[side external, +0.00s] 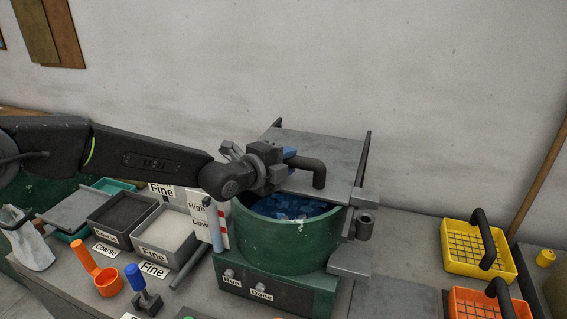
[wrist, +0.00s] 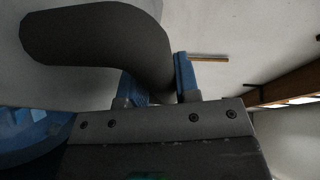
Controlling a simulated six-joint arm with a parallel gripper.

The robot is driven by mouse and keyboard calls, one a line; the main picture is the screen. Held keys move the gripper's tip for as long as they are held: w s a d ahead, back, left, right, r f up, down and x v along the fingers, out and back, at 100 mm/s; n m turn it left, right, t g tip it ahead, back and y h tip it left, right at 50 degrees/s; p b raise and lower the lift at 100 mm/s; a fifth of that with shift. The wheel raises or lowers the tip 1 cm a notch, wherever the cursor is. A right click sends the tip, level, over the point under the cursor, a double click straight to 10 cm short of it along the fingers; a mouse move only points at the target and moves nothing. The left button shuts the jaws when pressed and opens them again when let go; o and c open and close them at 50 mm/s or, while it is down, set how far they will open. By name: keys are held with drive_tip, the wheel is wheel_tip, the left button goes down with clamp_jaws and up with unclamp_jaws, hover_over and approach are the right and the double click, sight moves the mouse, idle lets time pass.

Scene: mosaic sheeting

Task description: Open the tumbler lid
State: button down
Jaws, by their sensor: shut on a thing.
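The tumbler (side external: 285,245) is a round green tub on a green base, with blue pieces (side external: 285,207) visible inside. Its lid (side external: 325,147) is a flat grey plate lying behind and over the rear of the tub, leaving the front of the opening uncovered. A dark bent handle (side external: 318,174) stands on the lid; the handle also shows in the wrist view (wrist: 90,35). My gripper (side external: 290,155) is shut on this handle. In the wrist view its blue fingers (wrist: 158,85) stand on both sides of the handle's lower end.
Left of the tumbler are a dark Coarse bin (side external: 120,213), a Fine bin (side external: 168,235), an orange scoop (side external: 105,278) and a blue-knobbed tool (side external: 143,285). A yellow basket (side external: 478,262) and an orange basket (side external: 475,305) stand at right. The wall is behind.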

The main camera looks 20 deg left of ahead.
drive_tip(key=w, duration=0.6)
drive_tip(key=shift+w, duration=0.3)
drive_tip(key=c, duration=0.8)
unclamp_jaws()
drive_tip(key=shift+c, duration=0.2)
drive_tip(key=shift+s, duration=0.1)
drive_tip(key=v, duration=1.3)
drive_tip(key=shift+s+a, duration=0.15)
drive_tip(key=shift+s, duration=0.15)
drive_tip(key=shift+r, duration=0.1)
